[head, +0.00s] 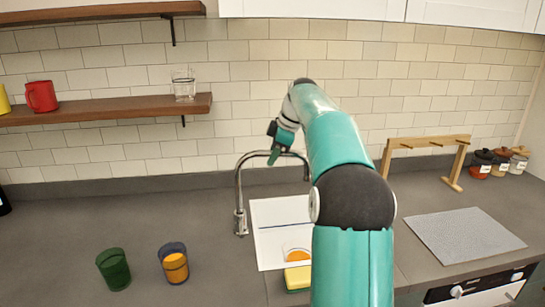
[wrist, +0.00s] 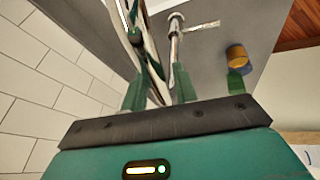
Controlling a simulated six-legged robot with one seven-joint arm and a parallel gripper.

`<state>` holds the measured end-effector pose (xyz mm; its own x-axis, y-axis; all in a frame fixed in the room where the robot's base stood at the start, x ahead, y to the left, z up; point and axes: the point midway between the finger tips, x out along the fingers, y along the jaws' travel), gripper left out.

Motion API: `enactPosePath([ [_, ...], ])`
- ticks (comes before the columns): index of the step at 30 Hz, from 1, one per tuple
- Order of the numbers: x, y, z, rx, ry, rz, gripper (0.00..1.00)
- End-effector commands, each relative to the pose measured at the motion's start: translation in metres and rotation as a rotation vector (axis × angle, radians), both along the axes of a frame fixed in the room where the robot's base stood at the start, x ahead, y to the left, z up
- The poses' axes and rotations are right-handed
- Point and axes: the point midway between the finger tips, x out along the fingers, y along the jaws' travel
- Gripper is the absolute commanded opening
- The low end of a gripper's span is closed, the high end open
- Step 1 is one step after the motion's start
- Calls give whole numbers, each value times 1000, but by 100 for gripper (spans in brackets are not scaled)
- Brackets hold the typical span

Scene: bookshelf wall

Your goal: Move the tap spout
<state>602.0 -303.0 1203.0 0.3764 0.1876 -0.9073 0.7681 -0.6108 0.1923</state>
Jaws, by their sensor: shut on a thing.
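The chrome tap (head: 239,212) stands at the left edge of the sink. My gripper (head: 276,157) is at the upper right part of the spout. In the wrist view, the green fingers of my gripper (wrist: 158,88) stand on either side of the shiny spout (wrist: 150,55) and hold it. The tap body (wrist: 175,24) shows beyond the fingers.
A green cup (head: 113,269) and a blue-rimmed glass (head: 173,263) stand left. A wooden rack (head: 425,143), several jars and a grey mat (head: 463,236) are right. A shelf (head: 110,108) is upper left.

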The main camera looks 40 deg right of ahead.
Motion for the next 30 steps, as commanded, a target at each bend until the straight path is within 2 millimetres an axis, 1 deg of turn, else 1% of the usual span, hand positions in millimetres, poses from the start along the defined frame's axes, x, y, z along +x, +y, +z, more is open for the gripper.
enactPosePath([
  [3, 10, -7, 0, 0, -5, 84, 0],
  [9, 19, -13, 1, 0, -6, 189, 0],
  [14, 21, -14, 1, -1, -7, 222, 0],
  [22, 21, -14, 1, 0, -7, 222, 0],
  [23, 21, -14, 1, 0, -7, 222, 31],
  [24, 21, -14, 1, -1, -6, 222, 39],
  [26, 21, -14, 1, -1, -6, 222, 50],
  [30, 21, -14, 1, 0, -5, 223, 50],
])
